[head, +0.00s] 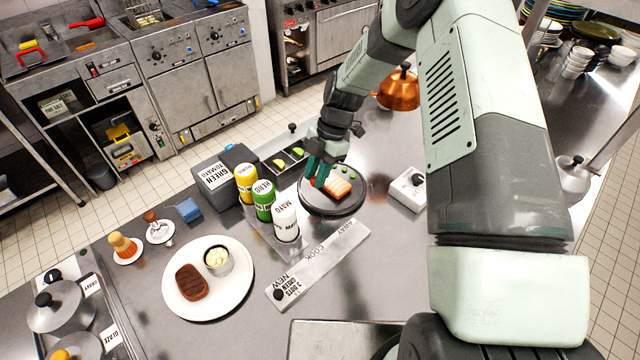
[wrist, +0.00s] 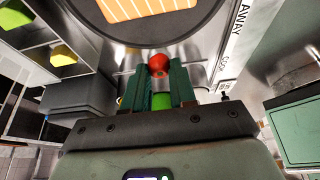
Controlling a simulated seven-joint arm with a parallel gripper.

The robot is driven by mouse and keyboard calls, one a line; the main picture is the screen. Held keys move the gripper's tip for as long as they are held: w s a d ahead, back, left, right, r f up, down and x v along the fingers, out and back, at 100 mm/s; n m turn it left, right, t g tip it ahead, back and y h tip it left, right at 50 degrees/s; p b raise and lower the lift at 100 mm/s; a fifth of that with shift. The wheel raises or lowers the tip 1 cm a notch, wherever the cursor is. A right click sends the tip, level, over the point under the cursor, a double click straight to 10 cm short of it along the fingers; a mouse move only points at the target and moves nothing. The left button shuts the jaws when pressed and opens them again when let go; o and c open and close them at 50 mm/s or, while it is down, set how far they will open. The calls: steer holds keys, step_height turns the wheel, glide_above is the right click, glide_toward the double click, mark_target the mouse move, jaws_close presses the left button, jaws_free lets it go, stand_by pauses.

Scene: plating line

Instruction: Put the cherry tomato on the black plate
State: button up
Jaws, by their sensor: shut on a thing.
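The cherry tomato (wrist: 158,63) is small, round and red. My gripper (wrist: 159,76) is shut on it, between two green fingertips in the wrist view. In the head view my gripper (head: 317,177) is over the left part of the black plate (head: 326,209), and only a bit of red shows by its fingertips. The plate is round and dark and bears an orange, white-striped salmon piece (head: 338,188) with small green dots behind it. The plate also shows in the wrist view (wrist: 135,36), just beyond the tomato. I cannot tell whether the tomato touches the plate.
Yellow, green and white bottles (head: 287,222) stand close to the plate's left. A label strip (head: 330,255) lies in front. A white plate (head: 240,290) with a brown patty and a cup is at front left. A white switch box (head: 408,188) stands to the right.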

steer(key=shift+f, duration=2.4)
steer(key=shift+f, duration=0.15)
steer(key=o, duration=0.8)
steer(key=shift+c, duration=0.2)
